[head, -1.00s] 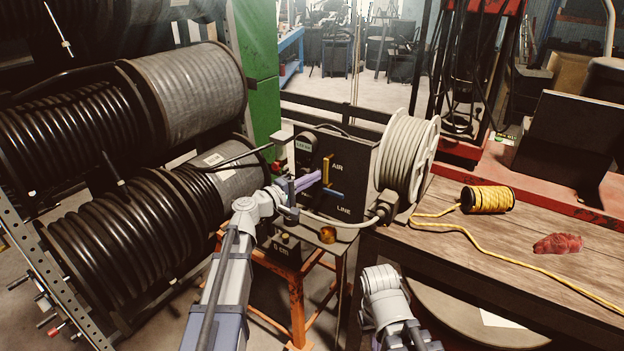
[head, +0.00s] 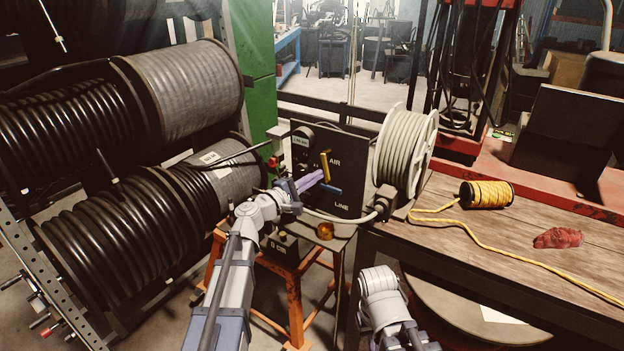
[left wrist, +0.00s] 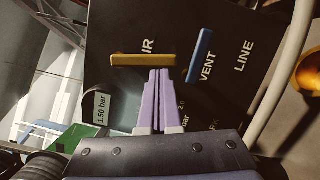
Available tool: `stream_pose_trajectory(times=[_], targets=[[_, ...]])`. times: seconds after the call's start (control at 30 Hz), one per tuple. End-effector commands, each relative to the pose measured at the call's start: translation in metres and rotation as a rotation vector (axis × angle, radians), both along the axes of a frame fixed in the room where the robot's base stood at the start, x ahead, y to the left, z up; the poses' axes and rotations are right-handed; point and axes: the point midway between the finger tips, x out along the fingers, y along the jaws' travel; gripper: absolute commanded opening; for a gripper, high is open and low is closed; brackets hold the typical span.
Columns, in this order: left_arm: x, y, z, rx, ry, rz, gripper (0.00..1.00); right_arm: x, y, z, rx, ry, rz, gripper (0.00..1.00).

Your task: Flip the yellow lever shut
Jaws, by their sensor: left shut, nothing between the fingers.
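The yellow lever (head: 325,163) is on the dark panel (head: 351,178) beside the word AIR. It stands nearly upright in the head view, its top tilted slightly left. In the left wrist view the yellow lever (left wrist: 142,60) lies across the picture. My left gripper (head: 322,175) is shut and empty, its purple fingers pointing at the panel. In the left wrist view the left gripper's tips (left wrist: 159,72) are at the lever's lower edge, near its right part. I cannot tell whether they touch it.
A blue lever (left wrist: 199,56) marked VENT is just right of the fingertips in the left wrist view. A pale hose reel (head: 405,155) stands right of the panel. Large black hose reels (head: 110,235) crowd the left. A brass-coloured part (head: 325,231) is below the panel.

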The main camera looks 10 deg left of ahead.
Motion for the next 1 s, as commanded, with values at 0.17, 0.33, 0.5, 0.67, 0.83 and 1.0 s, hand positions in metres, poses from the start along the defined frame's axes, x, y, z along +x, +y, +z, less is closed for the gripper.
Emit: stream_pose_trajectory(times=[0.17, 0.33, 0.5, 0.67, 0.83, 1.0], targets=[[-0.005, -0.011, -0.004, -0.151, 0.062, -0.002, 0.00, 0.000, 0.000, -0.012, 0.000, 0.000, 0.000, 0.00], [-0.009, -0.020, -0.002, -0.300, 0.123, -0.001, 0.00, 0.000, 0.000, -0.017, 0.000, 0.000, 0.000, 0.00], [-0.013, -0.029, 0.001, -0.452, 0.186, -0.002, 0.00, 0.000, 0.000, -0.020, 0.000, 0.000, 0.000, 0.00], [-0.016, -0.036, 0.006, -0.591, 0.244, -0.001, 0.00, 0.000, 0.000, -0.021, 0.000, 0.000, 0.000, 0.00], [-0.019, -0.044, 0.011, -0.740, 0.305, -0.002, 0.00, 0.000, 0.000, -0.020, 0.000, 0.000, 0.000, 0.00], [-0.021, -0.050, 0.018, -0.879, 0.362, 0.001, 0.00, 0.000, 0.000, -0.016, 0.000, 0.000, 0.000, 0.00]])
